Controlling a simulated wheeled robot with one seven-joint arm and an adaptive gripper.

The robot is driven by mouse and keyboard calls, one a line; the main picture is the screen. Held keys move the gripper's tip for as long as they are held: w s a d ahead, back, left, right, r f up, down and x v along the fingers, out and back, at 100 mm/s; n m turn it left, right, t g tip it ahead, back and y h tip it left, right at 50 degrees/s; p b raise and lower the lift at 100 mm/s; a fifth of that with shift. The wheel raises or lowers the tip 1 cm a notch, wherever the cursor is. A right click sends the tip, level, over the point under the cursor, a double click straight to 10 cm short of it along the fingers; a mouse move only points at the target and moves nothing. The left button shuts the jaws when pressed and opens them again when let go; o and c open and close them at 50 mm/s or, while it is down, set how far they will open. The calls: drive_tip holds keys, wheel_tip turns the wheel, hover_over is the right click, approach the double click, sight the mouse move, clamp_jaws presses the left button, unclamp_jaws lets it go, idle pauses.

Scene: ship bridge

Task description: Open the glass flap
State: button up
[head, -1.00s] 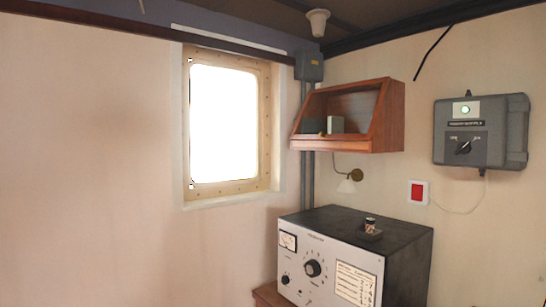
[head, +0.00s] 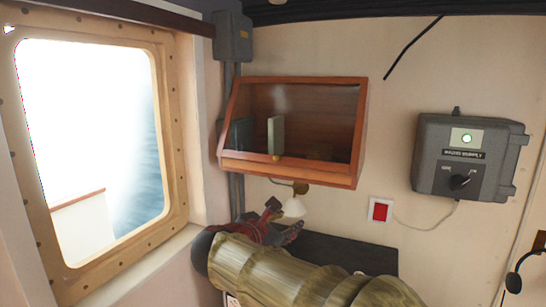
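The glass flap (head: 318,125) is the front of a wooden wall cabinet (head: 362,130). It looks closed, with its lower wooden rail along the cabinet's bottom front. A small round knob (head: 277,158) sits on that rail. My gripper (head: 284,217) is below the cabinet and apart from the flap, with my arm reaching in from the bottom right. Its two fingertips look spread apart, with no object held between them. My arm hides part of the gripper's body.
A wall lamp with a white shade (head: 292,207) hangs under the cabinet, close to my fingers. A dark-topped equipment box (head: 350,252) lies below, partly hidden by my arm. A window (head: 180,150) is at left; a grey switch box (head: 468,160) and red button (head: 380,211) are at right.

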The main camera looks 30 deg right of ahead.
sight(276, 159)
drive_tip(key=w+a+r+n+t+h+p, duration=0.25)
drive_tip(key=w+r+n+p, duration=0.45)
drive_tip(key=r, duration=0.5)
drive_tip(key=shift+m+y, duration=0.25)
drive_tip(key=shift+m, duration=0.45)
drive_tip(key=x, duration=0.5)
drive_tip(key=b+x, duration=0.1)
drive_tip(key=x, duration=0.1)
drive_tip(key=shift+w+r, duration=0.15)
drive_tip(key=shift+w, duration=0.45)
drive_tip(key=shift+c, duration=0.4)
drive_tip(key=c, duration=0.8)
clamp_jaws()
